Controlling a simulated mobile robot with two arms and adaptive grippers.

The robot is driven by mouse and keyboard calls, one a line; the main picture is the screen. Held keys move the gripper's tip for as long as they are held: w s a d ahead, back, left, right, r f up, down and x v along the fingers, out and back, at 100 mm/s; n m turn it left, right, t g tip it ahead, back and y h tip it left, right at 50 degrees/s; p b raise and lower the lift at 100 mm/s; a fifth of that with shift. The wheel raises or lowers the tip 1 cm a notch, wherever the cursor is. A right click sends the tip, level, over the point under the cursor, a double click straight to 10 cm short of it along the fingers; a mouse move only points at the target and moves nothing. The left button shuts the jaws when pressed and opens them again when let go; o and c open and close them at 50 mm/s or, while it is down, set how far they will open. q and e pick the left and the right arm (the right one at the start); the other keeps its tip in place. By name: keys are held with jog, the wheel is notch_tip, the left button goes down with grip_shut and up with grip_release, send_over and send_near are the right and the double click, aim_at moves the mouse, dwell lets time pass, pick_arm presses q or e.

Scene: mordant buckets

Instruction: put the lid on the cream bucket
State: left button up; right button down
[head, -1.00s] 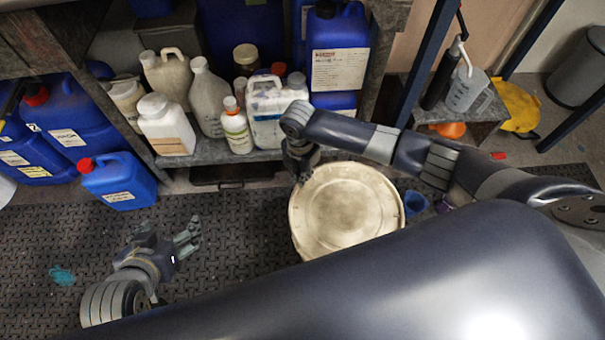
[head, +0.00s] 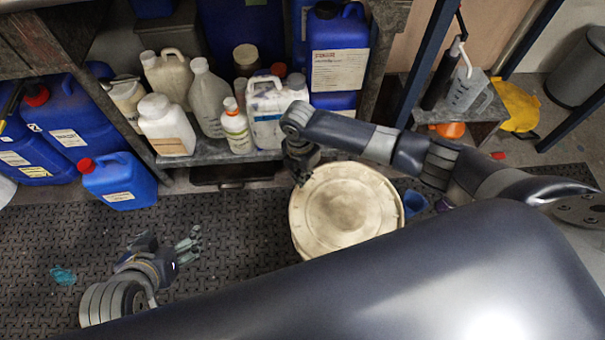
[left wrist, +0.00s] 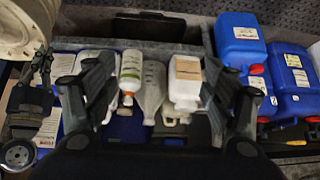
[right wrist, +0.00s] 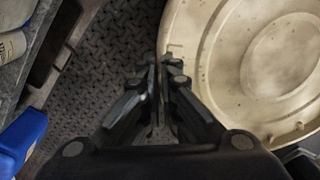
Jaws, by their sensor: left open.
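The round cream lid (head: 345,205) lies over the cream bucket (head: 297,246), whose side shows only as a sliver below it. I cannot tell whether the lid is fully seated. My right gripper (head: 303,178) is at the lid's upper-left edge. In the right wrist view the fingers of my right gripper (right wrist: 160,75) are closed together at the rim of the lid (right wrist: 255,70). My left gripper (head: 188,245) is open and empty above the floor mat, left of the bucket. In the left wrist view the fingers of my left gripper (left wrist: 155,65) are spread, and the ribbed bucket side (left wrist: 20,30) shows top left.
A low shelf (head: 225,152) with several bottles and jugs stands behind the bucket. Blue canisters (head: 118,180) stand at left. A small blue cup (head: 414,203) is right of the bucket. The black floor mat (head: 235,225) is clear between my left gripper and the bucket.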

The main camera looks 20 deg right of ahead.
pick_arm(q)
jog(key=shift+s+a+f+g, duration=0.2)
jog(key=shift+s+f+g, duration=0.05)
jog(key=shift+s, duration=0.2)
jog(key=shift+s+a+f+g, duration=0.15)
jog(key=shift+s+f+g, duration=0.1)
jog(key=shift+s, duration=0.2)
jog(key=shift+s, duration=0.1)
dwell(0.4)
pick_arm(e)
jog(key=shift+p, duration=0.4)
pick_arm(q)
jog(key=shift+s+a+f+g+y, duration=0.15)
jog(key=shift+s+g, duration=0.1)
jog(key=shift+s, duration=0.25)
jog(key=shift+s+a+f+g+y, duration=0.1)
jog(key=shift+s+a+f+g, duration=0.15)
jog(key=shift+s, duration=0.25)
jog(key=shift+s+a+f+g+y, duration=0.1)
jog(key=shift+s+g, duration=0.2)
jog(key=shift+s, duration=0.2)
jog(key=shift+s+a, duration=0.1)
jog(key=shift+s, duration=0.3)
jog(key=shift+s+a+f+g+p, duration=0.1)
jog(key=shift+s+a+g+p, duration=0.1)
jog(key=shift+s+g, duration=0.25)
jog(key=shift+s+a+f+g+p, duration=0.1)
jog(key=shift+s+g+p, duration=0.15)
jog(key=shift+s, duration=0.35)
